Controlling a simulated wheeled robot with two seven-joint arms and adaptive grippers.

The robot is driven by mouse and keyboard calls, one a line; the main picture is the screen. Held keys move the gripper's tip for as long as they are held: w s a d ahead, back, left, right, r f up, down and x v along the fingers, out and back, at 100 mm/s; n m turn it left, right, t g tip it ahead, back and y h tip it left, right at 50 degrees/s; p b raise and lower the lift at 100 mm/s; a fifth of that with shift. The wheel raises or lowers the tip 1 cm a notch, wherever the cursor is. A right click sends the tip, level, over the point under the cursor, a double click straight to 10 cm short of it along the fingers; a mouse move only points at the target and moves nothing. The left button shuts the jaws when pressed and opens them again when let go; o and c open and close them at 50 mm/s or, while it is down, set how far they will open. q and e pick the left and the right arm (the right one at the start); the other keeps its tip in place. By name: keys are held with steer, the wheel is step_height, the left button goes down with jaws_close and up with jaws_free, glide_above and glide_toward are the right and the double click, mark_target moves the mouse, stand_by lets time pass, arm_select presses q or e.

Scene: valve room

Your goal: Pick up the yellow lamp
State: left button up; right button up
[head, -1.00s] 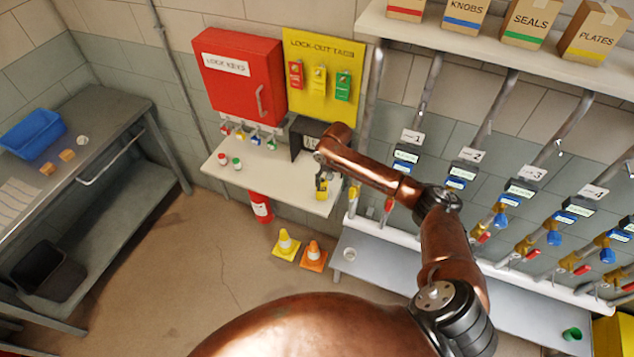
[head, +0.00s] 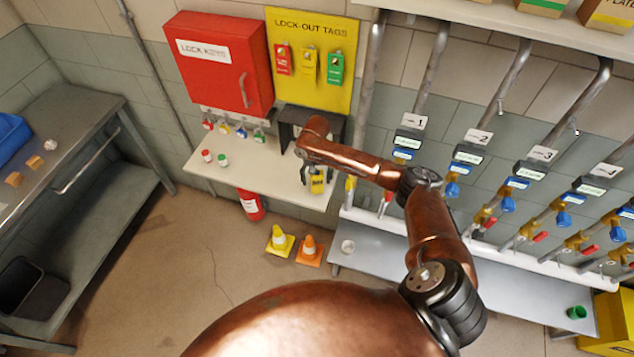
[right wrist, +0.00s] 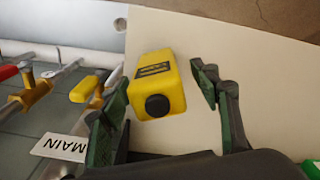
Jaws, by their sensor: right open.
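The yellow lamp (head: 317,184) stands on the white shelf (head: 262,178) under the lock-out tag board, near its right end. In the right wrist view the lamp (right wrist: 157,72) is a yellow block with a dark label and a round black knob facing me. My right gripper (head: 311,172) is at the lamp in the head view, partly covering it. In the right wrist view its two dark green fingers (right wrist: 160,108) are spread apart, with the lamp between and slightly beyond them. A gap shows between the lamp and the right finger. My left gripper is not in view.
A dark box (head: 296,130) stands on the shelf behind my right gripper. Small red (head: 207,155) and green (head: 222,160) pieces lie on the shelf's left part. Pipes with valves (head: 508,200) rise to the right. A yellow valve handle (right wrist: 86,90) is close to the left finger.

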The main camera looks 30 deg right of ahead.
steer(key=shift+s+d+f, duration=0.1)
steer(key=shift+f, duration=1.2)
steer(key=shift+c, duration=0.6)
steer(key=c, duration=1.2)
steer(key=shift+c, duration=1.2)
steer(key=shift+r, duration=0.15)
